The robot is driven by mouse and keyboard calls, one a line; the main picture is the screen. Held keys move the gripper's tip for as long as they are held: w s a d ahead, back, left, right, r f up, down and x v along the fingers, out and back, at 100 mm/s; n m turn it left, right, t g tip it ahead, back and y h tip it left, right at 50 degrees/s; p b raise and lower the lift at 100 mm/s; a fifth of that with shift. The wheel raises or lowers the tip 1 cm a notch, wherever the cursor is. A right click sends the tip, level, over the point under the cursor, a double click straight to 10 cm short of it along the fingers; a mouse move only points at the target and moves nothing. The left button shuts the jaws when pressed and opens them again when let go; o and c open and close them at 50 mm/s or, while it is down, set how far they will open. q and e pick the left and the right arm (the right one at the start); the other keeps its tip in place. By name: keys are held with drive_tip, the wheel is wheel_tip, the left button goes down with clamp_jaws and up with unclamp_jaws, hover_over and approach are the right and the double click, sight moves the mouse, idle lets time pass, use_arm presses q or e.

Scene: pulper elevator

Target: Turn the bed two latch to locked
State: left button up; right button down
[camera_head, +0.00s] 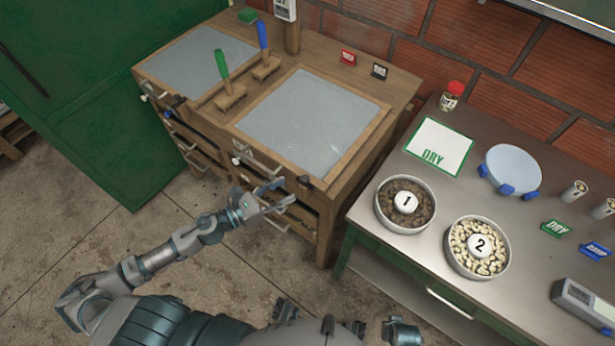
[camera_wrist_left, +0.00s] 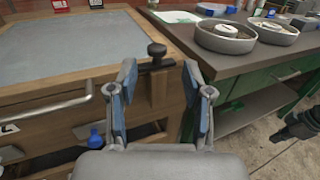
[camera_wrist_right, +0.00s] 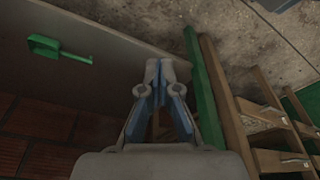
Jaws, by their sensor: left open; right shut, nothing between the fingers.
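The bed two latch appears to be the dark knob (camera_head: 304,180) at the front right corner of the right-hand bed (camera_head: 312,120). No label on it is readable. In the left wrist view the dark knob (camera_wrist_left: 157,50) stands on a short dark bar, above a wooden upright. My left gripper (camera_head: 281,194) is open at the front of that bed. In its wrist view the fingers (camera_wrist_left: 159,78) are spread to either side of the wooden upright, with the knob beyond them and apart from them. My right gripper (camera_wrist_right: 160,70) is shut and empty, away from the beds.
A similar dark knob (camera_head: 179,101) is on the left-hand bed (camera_head: 205,65). Drawer handles (camera_head: 262,158) stick out of the cabinet front. A metal table (camera_head: 365,215) with bowls stands close on the right. The floor (camera_head: 110,235) in front is clear.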

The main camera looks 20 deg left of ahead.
sight(300, 179)
use_arm(q)
drive_tip(key=x, duration=0.2)
drive_tip(key=p+x, duration=0.1)
drive_tip(key=x, duration=0.3)
drive_tip(key=shift+w+a+p, duration=0.2)
drive_tip(key=shift+w+p, duration=0.1)
drive_tip(key=shift+w, duration=0.1)
drive_tip(key=shift+w+d, duration=0.35)
drive_tip(key=shift+d, duration=0.45)
drive_tip(key=shift+a+f, duration=0.1)
drive_tip(key=shift+a, duration=0.15)
clamp_jaws()
use_arm(e)
drive_tip(key=f, duration=0.5)
drive_tip(key=shift+s+a+f, duration=0.1)
drive_tip(key=shift+s+a, duration=0.25)
drive_tip(key=shift+s, duration=0.05)
